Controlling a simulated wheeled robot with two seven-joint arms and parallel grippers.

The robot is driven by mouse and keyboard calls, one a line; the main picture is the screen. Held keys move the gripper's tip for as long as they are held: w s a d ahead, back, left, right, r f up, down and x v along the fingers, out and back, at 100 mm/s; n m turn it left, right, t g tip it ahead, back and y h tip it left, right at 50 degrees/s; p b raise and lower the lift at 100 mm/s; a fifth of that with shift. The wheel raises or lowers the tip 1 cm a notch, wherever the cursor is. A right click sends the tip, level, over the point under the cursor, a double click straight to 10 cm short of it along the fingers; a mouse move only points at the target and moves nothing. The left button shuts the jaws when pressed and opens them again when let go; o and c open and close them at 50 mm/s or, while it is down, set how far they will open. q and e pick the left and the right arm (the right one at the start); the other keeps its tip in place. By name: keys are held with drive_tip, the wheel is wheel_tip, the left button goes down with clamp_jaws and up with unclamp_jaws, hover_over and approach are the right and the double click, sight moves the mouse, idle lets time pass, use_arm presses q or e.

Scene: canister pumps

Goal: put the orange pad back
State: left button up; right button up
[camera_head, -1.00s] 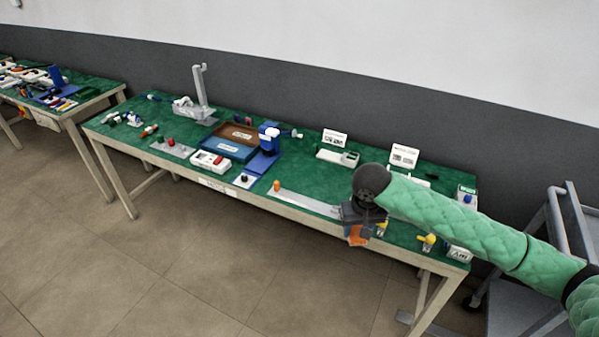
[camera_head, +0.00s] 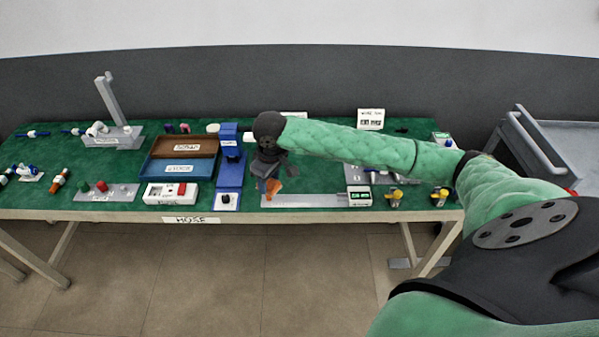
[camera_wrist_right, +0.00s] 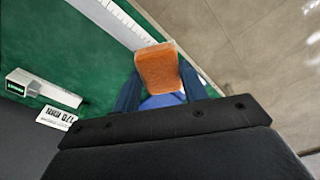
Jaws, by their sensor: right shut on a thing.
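The orange pad (camera_head: 275,186) is a small block held in my right gripper (camera_head: 268,176). In the right wrist view the pad (camera_wrist_right: 158,68) sits between the two dark blue fingers, with a blue part under it. The gripper is shut on it, over the left end of the long grey ruled strip (camera_head: 310,201) near the table's front edge. In the head view the pad overlaps the strip's left end, so I cannot tell whether they touch; the orange knob seen there earlier is not clearly separable. My left gripper is out of view.
Left of the gripper stand a blue stand (camera_head: 230,170), a white box with a red switch (camera_head: 171,193), and a blue tray (camera_head: 166,169). A small display box (camera_head: 359,195) and yellow-topped fittings (camera_head: 395,196) lie right. A grey cart (camera_head: 550,150) stands beyond the table.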

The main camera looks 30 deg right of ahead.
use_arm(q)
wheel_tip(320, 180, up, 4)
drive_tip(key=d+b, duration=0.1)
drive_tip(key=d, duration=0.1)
use_arm(e)
drive_tip(key=w+d+n+g, duration=0.2)
drive_tip(key=w+d+n, duration=0.1)
drive_tip(key=d+n, duration=2.3)
drive_tip(key=shift+m, duration=0.7)
drive_tip(key=w+a+f+p, duration=0.1)
drive_tip(key=w+a+f, duration=0.1)
drive_tip(key=w+a+f+p, duration=0.2)
drive_tip(key=a, duration=0.1)
drive_tip(key=w+a+f+p, duration=0.1)
drive_tip(key=w+a+f, duration=0.1)
drive_tip(key=shift+a+f+p, duration=0.2)
drive_tip(key=shift+a+p, duration=0.1)
drive_tip(key=shift+a, duration=0.1)
drive_tip(key=shift+a+f, duration=0.1)
drive_tip(key=shift+f, duration=0.05)
wheel_tip(320, 180, down, 4)
drive_tip(key=shift+r+p, duration=0.15)
drive_tip(key=shift+p, duration=0.95)
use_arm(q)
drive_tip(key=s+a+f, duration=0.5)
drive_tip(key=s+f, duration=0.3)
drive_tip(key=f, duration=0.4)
use_arm(e)
drive_tip(key=shift+f, duration=0.2)
